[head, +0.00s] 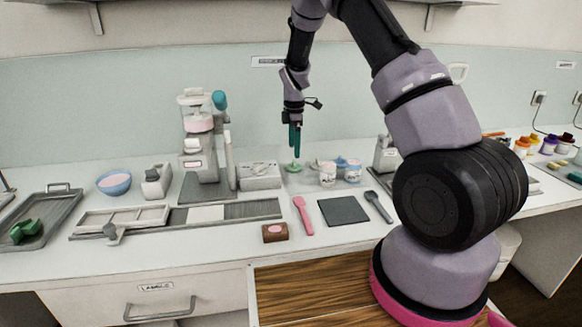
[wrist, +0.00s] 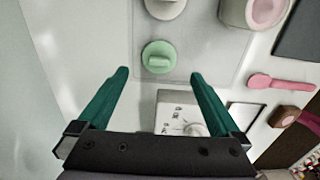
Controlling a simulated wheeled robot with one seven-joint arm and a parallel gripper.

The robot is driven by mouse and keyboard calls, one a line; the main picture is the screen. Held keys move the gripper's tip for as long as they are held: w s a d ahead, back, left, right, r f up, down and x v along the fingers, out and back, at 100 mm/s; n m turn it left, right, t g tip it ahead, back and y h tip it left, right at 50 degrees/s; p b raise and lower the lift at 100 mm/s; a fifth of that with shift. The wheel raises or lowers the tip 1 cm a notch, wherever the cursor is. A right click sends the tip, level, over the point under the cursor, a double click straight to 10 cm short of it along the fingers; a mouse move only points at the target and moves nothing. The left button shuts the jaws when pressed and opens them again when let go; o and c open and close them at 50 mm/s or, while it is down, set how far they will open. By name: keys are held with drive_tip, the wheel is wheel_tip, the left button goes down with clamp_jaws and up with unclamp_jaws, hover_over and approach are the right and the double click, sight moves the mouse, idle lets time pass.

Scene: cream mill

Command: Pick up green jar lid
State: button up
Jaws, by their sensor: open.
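The green jar lid (wrist: 158,57) is a round pale green disc with a raised grip. In the wrist view it lies on a pale translucent mat, just beyond and between my fingertips. In the head view the green lid (head: 293,167) sits on the counter toward the back, below my gripper (head: 295,140). My gripper also shows in the wrist view (wrist: 158,74), with its two teal fingers spread wide and nothing between them. The fingers point down and stay apart from the lid.
A pink spatula (head: 303,215), a dark square mat (head: 343,211) and a brown block (head: 275,232) lie in front. A machine (head: 199,150) stands further left.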

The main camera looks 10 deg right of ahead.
sight(294, 161)
wheel_tip(294, 161, down, 7)
drive_tip(key=shift+w+r, duration=0.1)
idle(0.3)
